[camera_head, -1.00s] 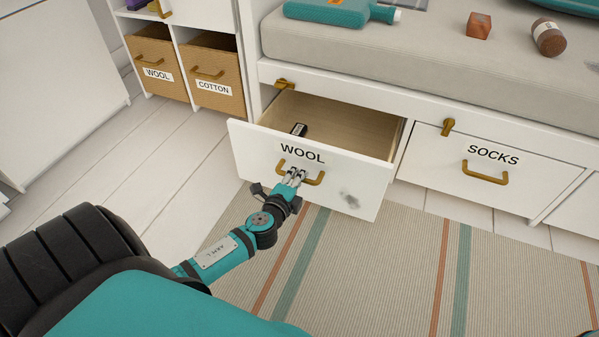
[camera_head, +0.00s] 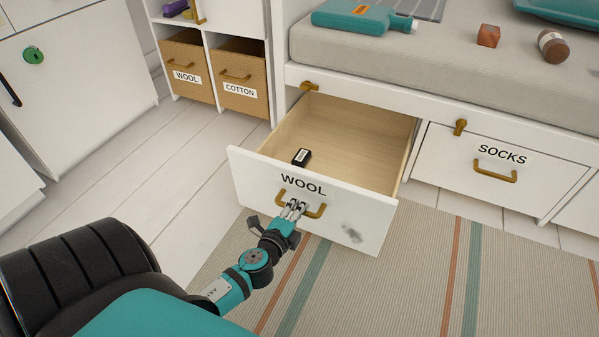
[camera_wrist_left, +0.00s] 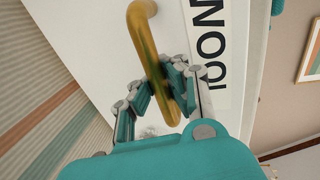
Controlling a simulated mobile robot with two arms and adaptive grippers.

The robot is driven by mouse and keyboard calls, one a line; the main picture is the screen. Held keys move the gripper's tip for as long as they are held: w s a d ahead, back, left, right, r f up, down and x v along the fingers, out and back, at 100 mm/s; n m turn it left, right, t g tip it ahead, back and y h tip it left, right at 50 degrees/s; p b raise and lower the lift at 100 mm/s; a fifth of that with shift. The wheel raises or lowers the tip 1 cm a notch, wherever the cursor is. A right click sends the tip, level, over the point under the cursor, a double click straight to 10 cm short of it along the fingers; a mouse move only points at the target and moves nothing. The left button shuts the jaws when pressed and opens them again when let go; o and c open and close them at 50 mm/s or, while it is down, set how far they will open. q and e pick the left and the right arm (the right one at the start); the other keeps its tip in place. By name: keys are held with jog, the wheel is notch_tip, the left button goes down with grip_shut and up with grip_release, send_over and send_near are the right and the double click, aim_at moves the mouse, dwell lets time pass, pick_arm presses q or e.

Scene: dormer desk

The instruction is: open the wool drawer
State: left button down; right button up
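The wool drawer (camera_head: 262,187) under the bench stands well open, its white front labelled WOOL. A small black item with a white label (camera_head: 302,157) lies inside it. Its brass handle (camera_head: 316,211) is on the drawer front. My left gripper (camera_head: 296,208) is at the handle. In the left wrist view, the fingers of my left gripper (camera_wrist_left: 168,88) are closed around the brass handle (camera_wrist_left: 143,30), one on each side. My right gripper is not in view.
The socks drawer (camera_head: 535,180) is shut on the right. Brass latches (camera_head: 460,127) sit on the bench frame. A teal bottle (camera_head: 360,18), a wooden cube (camera_head: 488,36) and a brown jar (camera_head: 553,46) rest on the cushion. A striped rug (camera_head: 400,270) covers the floor.

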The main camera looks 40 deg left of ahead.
pick_arm(q)
jog(key=shift+r, duration=0.1)
jog(key=c, duration=1.3)
grip_release()
